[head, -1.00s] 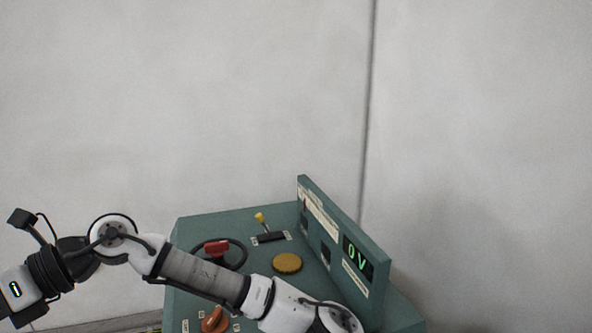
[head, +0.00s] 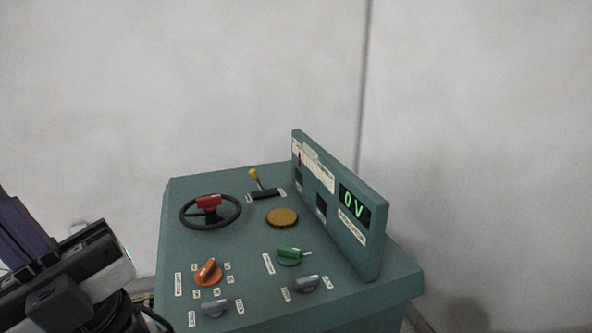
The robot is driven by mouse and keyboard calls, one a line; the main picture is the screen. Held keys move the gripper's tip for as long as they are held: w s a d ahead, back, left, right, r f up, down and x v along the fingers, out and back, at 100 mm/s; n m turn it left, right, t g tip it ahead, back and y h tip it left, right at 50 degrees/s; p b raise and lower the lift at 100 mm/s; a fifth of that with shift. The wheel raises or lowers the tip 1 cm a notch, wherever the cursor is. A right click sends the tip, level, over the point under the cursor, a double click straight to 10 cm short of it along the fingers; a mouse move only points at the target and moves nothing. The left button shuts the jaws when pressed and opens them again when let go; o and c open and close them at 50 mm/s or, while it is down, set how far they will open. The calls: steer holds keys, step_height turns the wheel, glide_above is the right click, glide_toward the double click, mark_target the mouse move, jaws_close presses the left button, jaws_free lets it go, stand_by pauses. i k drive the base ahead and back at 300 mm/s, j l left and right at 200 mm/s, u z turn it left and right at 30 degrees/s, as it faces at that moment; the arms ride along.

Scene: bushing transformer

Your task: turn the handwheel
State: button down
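The handwheel (head: 183,220) is a black ring with spokes and a red block (head: 208,202) at its hub. It sits on the left of the green console's sloping top, in full view. Dark and grey parts of my arm's end (head: 75,275) fill the lower left corner, to the left of the console and apart from the handwheel. My fingertips cannot be made out, so I cannot tell whether my gripper is open or shut. Nothing of mine touches the wheel in this view.
The console (head: 240,255) also carries a yellow-tipped lever (head: 254,175), a yellow round knob (head: 282,218), an orange knob (head: 208,272), a green knob (head: 289,256) and grey knobs (head: 215,307). An upright panel (head: 350,235) reads 0 V. A pale wall stands behind.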

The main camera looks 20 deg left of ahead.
mark_target(209, 202)
steer(key=j+u, duration=0.35)
steer(key=i+j+u, duration=0.1)
steer(key=u, duration=0.25)
steer(key=i+j+u, duration=0.1)
steer(key=u, duration=0.3)
steer(key=i+u, duration=0.15)
steer(key=i+l, duration=0.25)
steer(key=l, duration=0.15)
